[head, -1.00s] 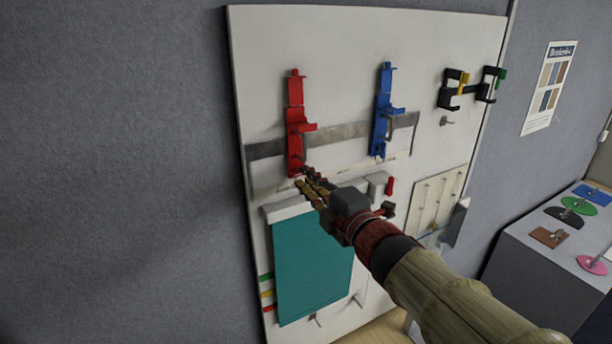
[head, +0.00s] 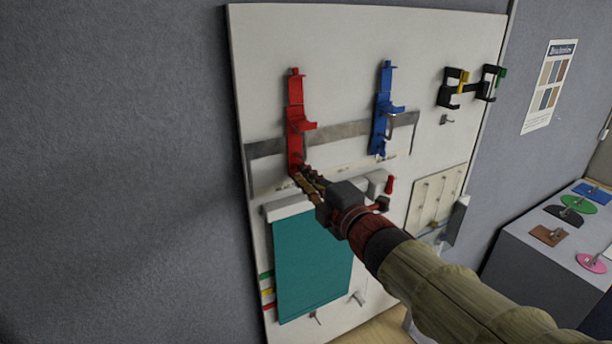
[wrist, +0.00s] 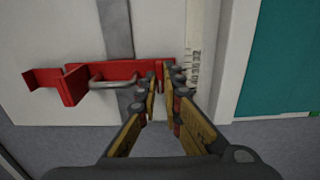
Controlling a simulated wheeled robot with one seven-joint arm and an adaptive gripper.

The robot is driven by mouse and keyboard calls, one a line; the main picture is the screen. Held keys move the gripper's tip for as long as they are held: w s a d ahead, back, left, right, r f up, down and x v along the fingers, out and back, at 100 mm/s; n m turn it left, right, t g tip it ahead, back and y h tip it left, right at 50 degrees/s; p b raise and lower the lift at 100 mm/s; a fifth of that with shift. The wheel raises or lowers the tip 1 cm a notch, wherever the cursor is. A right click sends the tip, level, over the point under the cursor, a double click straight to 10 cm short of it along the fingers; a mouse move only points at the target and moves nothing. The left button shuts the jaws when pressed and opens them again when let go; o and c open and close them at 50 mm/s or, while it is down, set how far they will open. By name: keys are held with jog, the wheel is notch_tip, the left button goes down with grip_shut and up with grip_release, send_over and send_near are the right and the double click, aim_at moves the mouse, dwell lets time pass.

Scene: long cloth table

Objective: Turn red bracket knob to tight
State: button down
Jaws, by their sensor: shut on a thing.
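The red bracket (head: 296,119) is mounted upright on the white board, over a grey metal strip. It also shows in the wrist view (wrist: 110,73), lying sideways there with a metal loop beside it. My gripper (head: 298,174) is at the bracket's lower end in the head view. In the wrist view my gripper (wrist: 166,72) has its fingertips at that same end of the bracket. The fingers are closed in around the spot where the knob sits. The knob itself is hidden between them, so its turn position cannot be seen.
A blue bracket (head: 384,112) is mounted to the right. A teal blind (head: 312,268) hangs just below my gripper. Small printed marks (wrist: 193,68) lie beside the bracket's end. Black hooks (head: 453,88) are at the upper right, and a grey table (head: 530,262) stands further right.

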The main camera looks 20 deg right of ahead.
jog(key=shift+m, duration=0.4)
jog(key=m+p, duration=0.2)
jog(key=m, duration=1.5)
jog(key=shift+f+p, duration=0.1)
jog(key=shift+p, duration=0.3)
dwell(0.3)
jog(key=c, duration=2.2)
grip_release()
jog(key=shift+c, duration=0.2)
jog(key=shift+s, duration=0.1)
